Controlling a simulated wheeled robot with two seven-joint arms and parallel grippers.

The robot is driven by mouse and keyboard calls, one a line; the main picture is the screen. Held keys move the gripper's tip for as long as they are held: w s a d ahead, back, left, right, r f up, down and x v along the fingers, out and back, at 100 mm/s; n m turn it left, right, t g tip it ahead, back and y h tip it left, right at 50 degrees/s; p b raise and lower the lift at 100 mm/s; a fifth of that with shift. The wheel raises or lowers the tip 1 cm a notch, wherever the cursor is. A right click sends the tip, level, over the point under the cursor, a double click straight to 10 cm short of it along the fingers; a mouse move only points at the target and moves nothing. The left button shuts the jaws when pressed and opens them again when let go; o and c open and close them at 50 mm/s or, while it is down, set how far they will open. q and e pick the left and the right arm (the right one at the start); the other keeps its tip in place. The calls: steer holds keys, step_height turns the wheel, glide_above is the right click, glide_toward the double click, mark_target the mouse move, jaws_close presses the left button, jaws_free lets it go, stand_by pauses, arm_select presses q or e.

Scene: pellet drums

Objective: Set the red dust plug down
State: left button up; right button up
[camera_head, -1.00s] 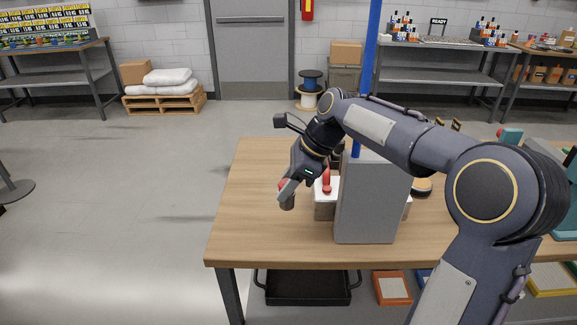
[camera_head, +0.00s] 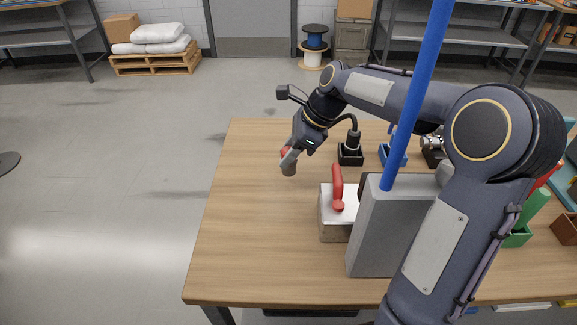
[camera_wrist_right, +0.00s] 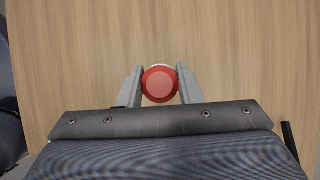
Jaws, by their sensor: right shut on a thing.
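The red dust plug (camera_wrist_right: 160,84) shows as a round red cap between the two fingers of my right gripper in the right wrist view. In the head view my right gripper (camera_head: 290,157) is shut on the plug, with a bit of red and a dark grey-brown lower part (camera_head: 289,169) showing below the fingers. The plug is over the left part of the wooden table (camera_head: 240,225). I cannot tell whether its lower end touches the wood. My left gripper is not in view.
A white-topped box (camera_head: 335,229) with a red handle (camera_head: 338,185) stands right of the gripper. Beside it are a grey block (camera_head: 385,235) and a tall blue post (camera_head: 415,85). A black holder (camera_head: 350,154) is behind. The table's left side is clear.

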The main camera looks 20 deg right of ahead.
steer(key=shift+f, duration=2.05)
steer(key=o, duration=1)
steer(key=shift+f, duration=0.1)
steer(key=v, duration=1.2)
steer(key=shift+p, duration=0.3)
